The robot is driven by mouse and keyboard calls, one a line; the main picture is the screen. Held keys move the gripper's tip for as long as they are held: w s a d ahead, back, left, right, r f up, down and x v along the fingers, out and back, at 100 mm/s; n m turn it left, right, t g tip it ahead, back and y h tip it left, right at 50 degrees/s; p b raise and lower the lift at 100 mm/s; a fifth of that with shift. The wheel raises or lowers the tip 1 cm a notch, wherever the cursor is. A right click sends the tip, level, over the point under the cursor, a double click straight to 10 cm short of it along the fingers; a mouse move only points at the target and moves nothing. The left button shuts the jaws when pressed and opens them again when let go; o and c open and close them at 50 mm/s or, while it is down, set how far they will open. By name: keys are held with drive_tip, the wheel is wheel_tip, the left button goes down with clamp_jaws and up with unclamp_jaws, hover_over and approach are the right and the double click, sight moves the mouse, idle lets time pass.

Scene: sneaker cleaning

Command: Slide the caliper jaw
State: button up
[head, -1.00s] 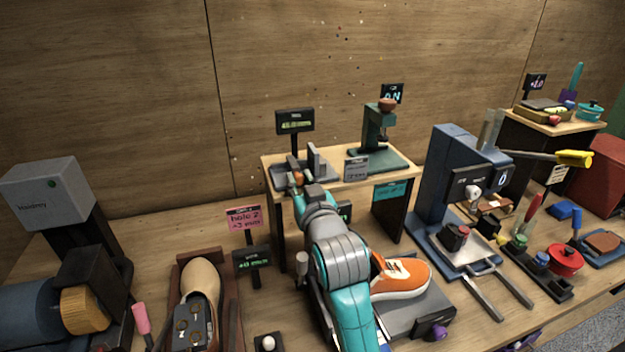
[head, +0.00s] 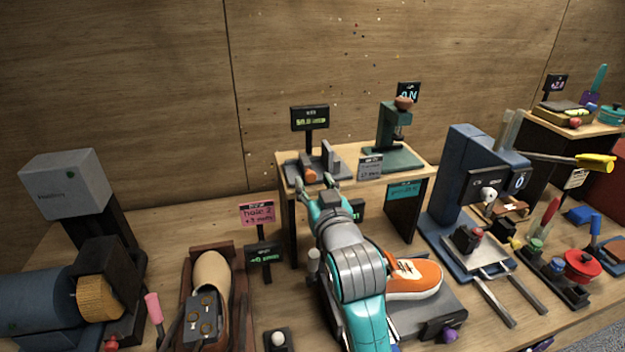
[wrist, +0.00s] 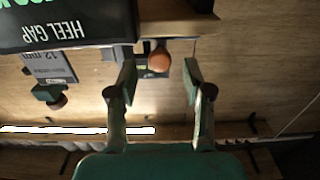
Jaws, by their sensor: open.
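The caliper (head: 345,158) lies on the small wooden stand, with grey upright jaws and an orange knob (head: 309,176) at its near side. The orange knob also shows in the wrist view (wrist: 159,60), near the line between my fingertips and slightly beyond them. My gripper (head: 317,187) is open and empty, just in front of the caliper at the stand's front edge. In the wrist view my gripper's two fingers (wrist: 159,78) stand well apart. A dark display (head: 310,118) stands behind the caliper; its digits are too blurred to read surely.
A green press (head: 393,130) stands right of the caliper on the same stand (head: 350,180). A grey card (head: 370,167) leans between them. An orange sneaker (head: 413,278) sits below, right of my arm. A pink sign (head: 257,212) stands to the left.

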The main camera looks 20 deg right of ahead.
drive_tip(key=s, duration=0.9)
drive_tip(key=shift+s, duration=0.35)
drive_tip(key=shift+n+g+y, duration=0.3)
drive_tip(key=shift+g, duration=0.5)
drive_tip(key=s+f, duration=0.5)
drive_tip(key=f, duration=0.1)
drive_tip(key=s+d+f, duration=0.1)
drive_tip(key=s+f, duration=0.4)
drive_tip(key=f, duration=0.2)
drive_tip(key=s+d+f, duration=0.1)
drive_tip(key=s+f, duration=0.4)
drive_tip(key=f, duration=0.2)
drive_tip(key=shift+s+d+f, duration=0.1)
drive_tip(key=shift+s, duration=0.1)
drive_tip(key=s+f, duration=0.2)
drive_tip(key=s, duration=1.1)
drive_tip(key=s+d+f+g, duration=0.1)
drive_tip(key=s+f, duration=0.2)
drive_tip(key=s, duration=1)
drive_tip(key=shift+d+f+g, duration=0.2)
drive_tip(key=shift+d+g, duration=0.1)
